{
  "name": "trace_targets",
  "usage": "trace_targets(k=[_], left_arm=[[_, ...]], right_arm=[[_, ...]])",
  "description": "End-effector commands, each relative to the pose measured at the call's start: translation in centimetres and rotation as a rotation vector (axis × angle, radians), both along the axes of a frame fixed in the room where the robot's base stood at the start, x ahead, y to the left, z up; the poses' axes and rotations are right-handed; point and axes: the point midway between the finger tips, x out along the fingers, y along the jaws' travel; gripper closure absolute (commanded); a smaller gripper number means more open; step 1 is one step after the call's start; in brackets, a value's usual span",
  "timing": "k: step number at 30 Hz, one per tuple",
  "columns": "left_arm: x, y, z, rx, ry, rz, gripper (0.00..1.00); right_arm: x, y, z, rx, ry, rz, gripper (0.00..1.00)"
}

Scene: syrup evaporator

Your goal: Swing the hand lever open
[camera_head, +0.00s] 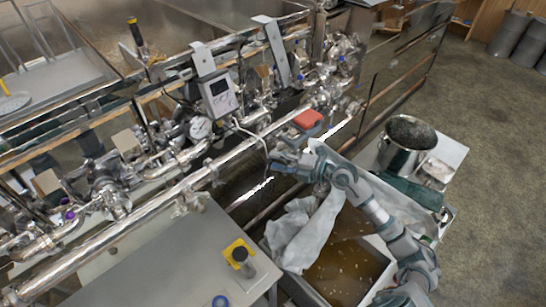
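My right arm comes in from the lower right, and its grey-blue gripper (287,155) is at the steel pipework near the middle of the view. A red block-like piece (307,119), possibly the handle of the hand lever, shows just above and right of the gripper. A grey-blue part sits directly under the red piece; I cannot tell whether it belongs to my gripper or to the fitting. Whether the fingers touch or close on anything is too small to tell. The long steel pipe (150,210) runs diagonally behind the gripper. My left gripper is out of view.
A tank of brown liquid (345,270) with a white cloth (310,232) lies below my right forearm. A steel pot (407,140) stands to its right. A digital meter (218,94) and round gauge (200,127) are left of the gripper. A grey table (150,265) is at lower left.

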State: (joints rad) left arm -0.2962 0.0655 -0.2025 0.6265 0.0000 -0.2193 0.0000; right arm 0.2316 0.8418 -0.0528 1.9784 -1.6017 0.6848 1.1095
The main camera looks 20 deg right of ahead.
Motion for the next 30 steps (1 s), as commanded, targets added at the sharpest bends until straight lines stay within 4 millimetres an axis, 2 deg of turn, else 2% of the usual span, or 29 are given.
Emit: trace_targets(k=[3,6,15,20,26,30], left_arm=[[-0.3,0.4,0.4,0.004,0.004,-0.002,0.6],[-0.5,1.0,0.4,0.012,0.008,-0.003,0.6],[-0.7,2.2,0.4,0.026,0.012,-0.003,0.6],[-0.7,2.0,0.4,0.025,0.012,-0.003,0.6],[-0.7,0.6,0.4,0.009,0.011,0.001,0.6],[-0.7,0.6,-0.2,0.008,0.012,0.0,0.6]], right_arm=[[1.0,1.2,0.0,0.0,-0.001,0.002,0.6],[1.4,1.5,-0.2,0.0,0.0,0.002,0.6],[1.5,1.0,-0.5,0.004,0.001,0.0,0.6],[1.5,1.0,-0.5,0.005,0.001,0.001,1.0],[1.6,1.0,-0.6,0.002,0.003,-0.001,1.0],[1.5,0.9,-0.8,0.001,0.006,0.015,1.0]])
